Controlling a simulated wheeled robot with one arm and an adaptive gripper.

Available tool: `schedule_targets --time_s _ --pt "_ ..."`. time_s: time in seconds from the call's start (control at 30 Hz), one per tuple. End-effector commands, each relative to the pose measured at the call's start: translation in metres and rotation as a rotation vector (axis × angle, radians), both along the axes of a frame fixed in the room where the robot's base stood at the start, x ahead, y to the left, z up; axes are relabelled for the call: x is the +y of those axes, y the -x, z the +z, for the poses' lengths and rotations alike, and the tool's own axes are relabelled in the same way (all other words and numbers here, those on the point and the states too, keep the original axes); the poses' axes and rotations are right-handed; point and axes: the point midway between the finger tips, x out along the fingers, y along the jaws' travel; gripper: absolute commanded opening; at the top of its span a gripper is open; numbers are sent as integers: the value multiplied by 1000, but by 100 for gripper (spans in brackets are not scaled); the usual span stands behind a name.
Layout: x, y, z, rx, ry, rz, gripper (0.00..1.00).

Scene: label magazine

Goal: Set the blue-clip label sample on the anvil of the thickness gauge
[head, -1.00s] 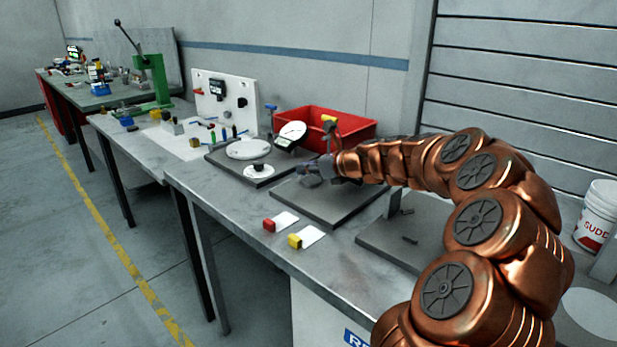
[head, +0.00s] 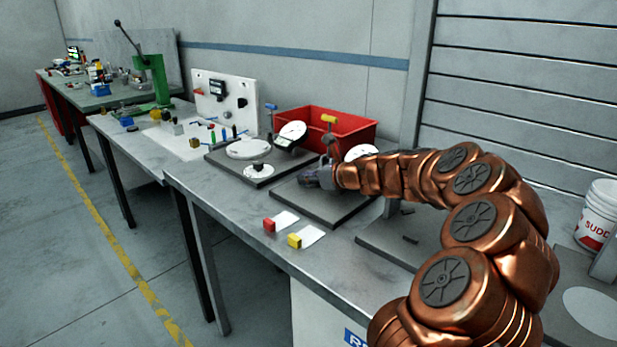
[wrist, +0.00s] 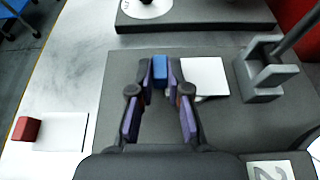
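My gripper (wrist: 160,74) is closed around the blue clip (wrist: 160,71) of the label sample, with a finger on each side. The white label (wrist: 203,76) sticks out to the right of the clip, over a dark grey base plate (wrist: 115,72). The grey gauge frame (wrist: 264,82) stands just right of the label, apart from it. In the head view my gripper (head: 316,179) is low over the plate, beside the gauge's yellow-topped lever (head: 329,119) and partly hidden dial (head: 361,152). The anvil is not clearly visible; I cannot tell whether the label touches it.
A red-clip sample (head: 270,224) and a yellow-clip sample (head: 295,241) lie at the bench's front edge. A second dial station (head: 291,133) with a white disc stands left of the plate. A red bin (head: 350,132) stands behind.

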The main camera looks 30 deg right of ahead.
Motion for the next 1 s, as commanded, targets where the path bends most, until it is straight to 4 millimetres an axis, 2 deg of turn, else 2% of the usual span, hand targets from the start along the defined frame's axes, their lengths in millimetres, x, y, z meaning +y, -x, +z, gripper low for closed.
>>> schedule_targets --time_s 0.03,0.2,0.6,0.77,1.0 --pt "0 0 0 0 0 0 23" --pt "0 0 0 0 0 0 41" --pt "-1 2 4 0 1 -1 41" --pt "-4 18 11 1 0 1 41" --pt "-14 53 27 -3 2 -3 41"
